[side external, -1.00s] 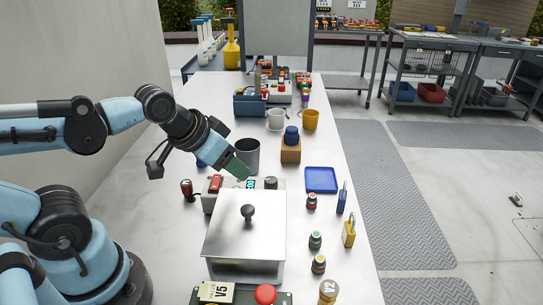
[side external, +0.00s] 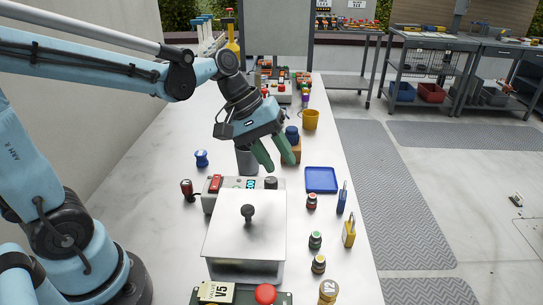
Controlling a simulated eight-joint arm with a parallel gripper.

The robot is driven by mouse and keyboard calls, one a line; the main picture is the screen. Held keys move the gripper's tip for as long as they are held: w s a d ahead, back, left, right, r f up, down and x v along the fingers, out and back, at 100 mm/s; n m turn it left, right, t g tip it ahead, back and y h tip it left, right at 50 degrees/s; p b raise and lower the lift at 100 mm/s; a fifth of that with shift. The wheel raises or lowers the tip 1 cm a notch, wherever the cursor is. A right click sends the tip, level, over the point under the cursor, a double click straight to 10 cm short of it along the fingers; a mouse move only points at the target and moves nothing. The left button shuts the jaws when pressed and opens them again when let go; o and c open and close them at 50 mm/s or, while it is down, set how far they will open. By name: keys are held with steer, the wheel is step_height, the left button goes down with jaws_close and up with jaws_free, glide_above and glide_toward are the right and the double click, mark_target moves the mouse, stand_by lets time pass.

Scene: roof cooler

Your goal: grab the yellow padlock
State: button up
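The yellow padlock (side external: 349,234) stands near the right edge of the white table, with its shackle pointing up. A blue padlock (side external: 342,198) stands just behind it. My gripper (side external: 277,167) is above the middle of the table, to the left of and farther back than the yellow padlock. Its two green fingers are spread apart and point down, with nothing visible between them. The gripper partly hides a dark grey cup (side external: 246,160) and a wooden block with a blue knob on top.
A lidded metal box (side external: 243,228) stands at the front middle. A grey device with a display (side external: 239,184) sits behind it. A blue tray (side external: 321,180) lies behind the padlocks. Several small buttons (side external: 315,240) stand left of the yellow padlock. A yellow mug (side external: 311,119) is farther back.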

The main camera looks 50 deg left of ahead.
steer(key=w+d+f+n+g+h, duration=0.2)
steer(key=w+n+h, duration=0.2)
steer(key=w, duration=0.2)
steer(key=n+g+h, duration=0.3)
steer(key=h, duration=0.1)
glide_toward(350, 228)
steer(key=shift+w+d+r, duration=0.1)
steer(key=shift+d+r, duration=0.2)
steer(key=shift+d, duration=0.35)
steer(key=shift+w+x, duration=0.15)
steer(key=shift+x, duration=1.25)
steer(key=shift+w+x, duration=0.15)
steer(key=shift+x, duration=1.25)
steer(key=shift+d+r, duration=0.1)
steer(key=shift+r, duration=0.15)
jaws_close()
